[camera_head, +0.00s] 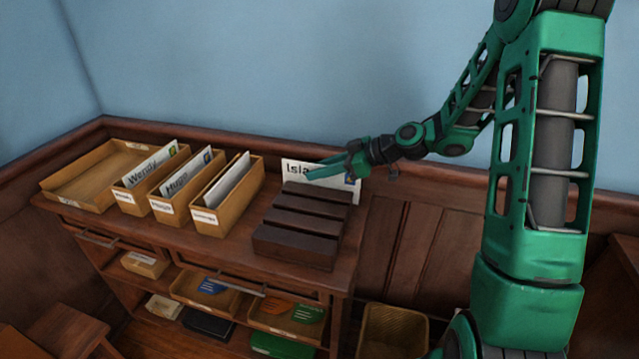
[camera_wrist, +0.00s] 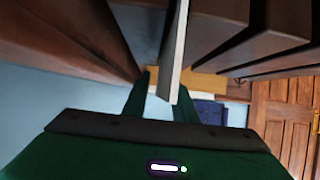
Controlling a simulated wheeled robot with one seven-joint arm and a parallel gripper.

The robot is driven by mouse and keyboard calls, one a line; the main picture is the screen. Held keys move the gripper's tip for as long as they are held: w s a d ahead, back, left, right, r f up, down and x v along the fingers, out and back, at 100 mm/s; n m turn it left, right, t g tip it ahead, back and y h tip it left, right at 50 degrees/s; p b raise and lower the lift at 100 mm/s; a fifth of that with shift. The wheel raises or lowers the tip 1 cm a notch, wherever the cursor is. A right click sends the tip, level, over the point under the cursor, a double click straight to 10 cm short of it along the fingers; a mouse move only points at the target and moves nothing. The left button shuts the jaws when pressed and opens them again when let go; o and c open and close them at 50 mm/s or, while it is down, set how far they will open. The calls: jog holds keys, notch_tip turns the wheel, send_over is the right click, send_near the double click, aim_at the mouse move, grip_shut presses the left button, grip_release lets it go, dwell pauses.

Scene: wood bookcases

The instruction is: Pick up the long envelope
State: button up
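The long white envelope (camera_head: 349,183), marked "Isla", stands upright in the rearmost part of a dark slotted rack (camera_head: 292,243) on the cabinet top. My gripper (camera_head: 312,172) is at the envelope's upper part, its green fingers reaching left across it. In the wrist view the envelope (camera_wrist: 175,50) appears edge-on between the two fingers of my gripper (camera_wrist: 163,88). A gap shows between the left finger and the envelope. The right finger is partly hidden behind the envelope, so contact on that side is unclear. The envelope's lower part is hidden by the rack.
Several wooden trays line the cabinet top left of the rack, holding cards marked "Wendy" (camera_head: 152,163) and "Hugo" (camera_head: 187,172); the leftmost tray (camera_head: 82,180) is empty. A blue wall (camera_head: 240,70) stands behind. A wicker basket (camera_head: 392,328) is on the floor at right.

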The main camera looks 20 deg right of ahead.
jog(key=shift+c, duration=0.3)
grip_shut()
notch_tip(320, 180, up, 10)
jog(key=shift+r, duration=0.1)
